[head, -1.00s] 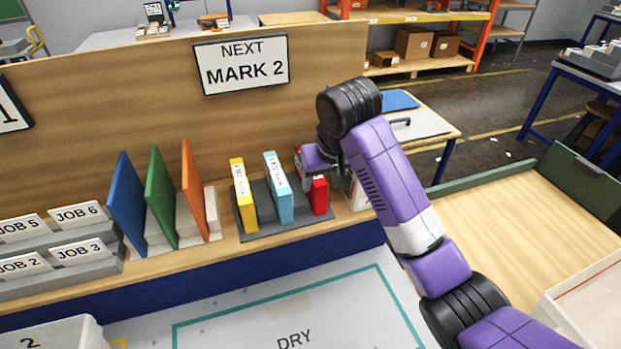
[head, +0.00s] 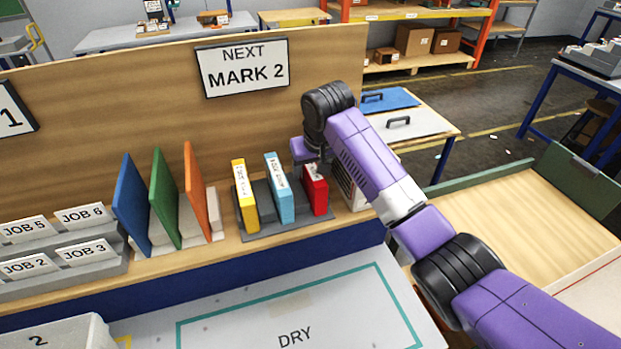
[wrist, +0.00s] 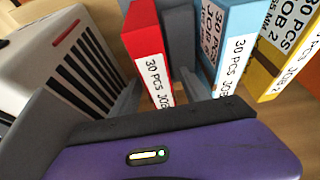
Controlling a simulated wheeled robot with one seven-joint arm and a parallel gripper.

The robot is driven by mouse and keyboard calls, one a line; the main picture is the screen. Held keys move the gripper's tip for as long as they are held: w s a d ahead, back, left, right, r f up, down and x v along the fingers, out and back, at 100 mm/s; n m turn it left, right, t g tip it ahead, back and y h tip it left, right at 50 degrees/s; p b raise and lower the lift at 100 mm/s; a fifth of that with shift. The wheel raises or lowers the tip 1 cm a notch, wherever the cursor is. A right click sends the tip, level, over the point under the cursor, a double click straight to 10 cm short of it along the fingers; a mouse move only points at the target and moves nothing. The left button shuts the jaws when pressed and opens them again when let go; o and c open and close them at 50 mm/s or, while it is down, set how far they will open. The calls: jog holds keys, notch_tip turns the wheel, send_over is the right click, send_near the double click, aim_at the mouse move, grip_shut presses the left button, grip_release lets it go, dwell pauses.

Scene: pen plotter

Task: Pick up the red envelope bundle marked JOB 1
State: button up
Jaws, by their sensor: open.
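The red envelope bundle (head: 316,191) stands upright at the right end of a grey rack (head: 289,229) on the shelf. In the wrist view the red bundle (wrist: 147,62) shows a white label reading "30 PCS JOB", its number cut off. My gripper (wrist: 168,98) is open, with one finger on each side of the red bundle's near part; I cannot tell whether they touch it. In the head view my gripper (head: 312,165) is at the bundle's top, mostly hidden by my arm. A light blue bundle (head: 278,190) and a yellow bundle (head: 245,197) stand to its left.
A white slotted box (head: 352,186) stands close to the right of the red bundle. Blue, green and orange boards (head: 166,198) stand further left. A wooden panel (head: 130,100) with a "NEXT MARK 2" sign (head: 243,66) rises behind the shelf.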

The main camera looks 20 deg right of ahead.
grip_shut()
jog(key=shift+r, duration=0.1)
dwell(0.4)
